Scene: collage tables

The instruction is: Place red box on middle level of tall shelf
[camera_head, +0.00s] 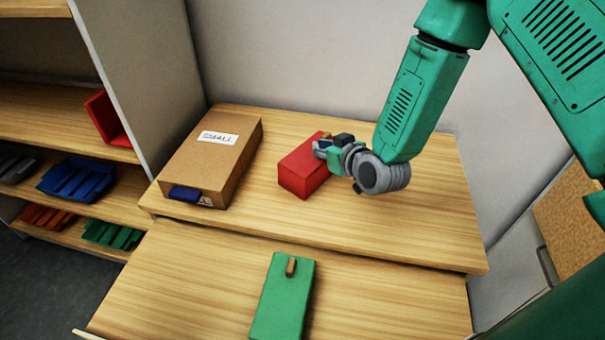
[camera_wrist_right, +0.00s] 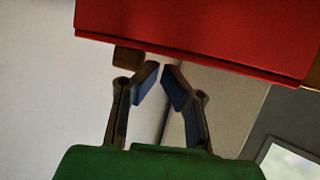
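The red box (camera_head: 303,168) lies on the upper wooden table, right of the cardboard box, with a small brown knob at its far end. In the right wrist view the box (camera_wrist_right: 210,35) fills the top, and its knob (camera_wrist_right: 128,57) is left of my fingertips. My right gripper (camera_head: 322,149) is at the far right end of the box. Its fingers (camera_wrist_right: 163,70) lean towards each other with a narrow empty gap; I cannot tell whether they touch the box. The shelf (camera_head: 60,110) stands at left, with several wooden levels. My left gripper is not in view.
A cardboard box (camera_head: 212,155) with a white label stands between shelf and red box. A green box (camera_head: 283,300) with a knob lies on the lower table surface (camera_head: 390,300). The shelf holds a red bin (camera_head: 108,118), a blue bin (camera_head: 77,180) and other coloured bins. Its grey side panel (camera_head: 150,70) faces the table.

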